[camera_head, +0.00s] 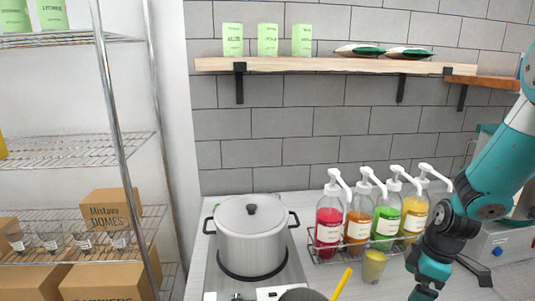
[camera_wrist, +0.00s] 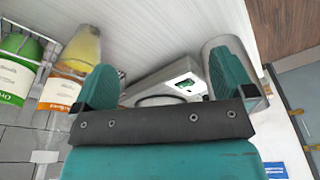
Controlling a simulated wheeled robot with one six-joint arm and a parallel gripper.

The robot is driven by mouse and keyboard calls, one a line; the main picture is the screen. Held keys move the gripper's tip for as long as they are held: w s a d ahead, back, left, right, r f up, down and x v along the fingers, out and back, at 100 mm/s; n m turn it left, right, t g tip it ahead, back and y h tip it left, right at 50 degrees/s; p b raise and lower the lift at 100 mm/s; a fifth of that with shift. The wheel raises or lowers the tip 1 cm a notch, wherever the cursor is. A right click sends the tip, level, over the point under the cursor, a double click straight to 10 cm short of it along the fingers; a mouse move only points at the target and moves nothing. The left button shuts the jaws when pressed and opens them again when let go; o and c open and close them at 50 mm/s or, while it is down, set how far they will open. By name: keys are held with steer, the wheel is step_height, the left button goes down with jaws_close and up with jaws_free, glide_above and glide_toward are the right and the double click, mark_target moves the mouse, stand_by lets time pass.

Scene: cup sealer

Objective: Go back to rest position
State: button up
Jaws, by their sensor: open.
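My gripper (camera_head: 428,290) hangs at the lower right of the head view, with its lower end near the bottom edge. It is over the counter, to the right of a small cup with yellow contents (camera_head: 374,265). In the wrist view the two teal fingers of my gripper (camera_wrist: 165,78) stand wide apart with nothing held between them. Beyond them a pale machine with a small green display (camera_wrist: 185,83) shows, partly hidden by the fingers.
A wire rack holds several pump bottles (camera_head: 329,222) left of my arm; two bottles (camera_wrist: 70,65) show in the wrist view. A lidded pot (camera_head: 251,238) stands on a burner further left. A wooden shelf (camera_head: 320,65) is above. A wire shelf unit (camera_head: 75,150) stands at far left.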

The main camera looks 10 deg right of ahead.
steer(key=a+r+m+b, duration=0.1)
steer(key=a+r+b, duration=0.25)
steer(key=a, duration=0.45)
steer(key=s+a+r+m+g+y+b, duration=0.1)
steer(key=s+a+r+m+y+b, duration=0.1)
steer(key=s+a+b, duration=0.8)
steer(key=s+a+m, duration=0.1)
steer(key=s+a, duration=0.4)
steer(key=s, duration=0.3)
steer(key=shift+a+r+m, duration=0.3)
steer(key=shift+a+r, duration=0.05)
steer(key=shift+w, duration=0.1)
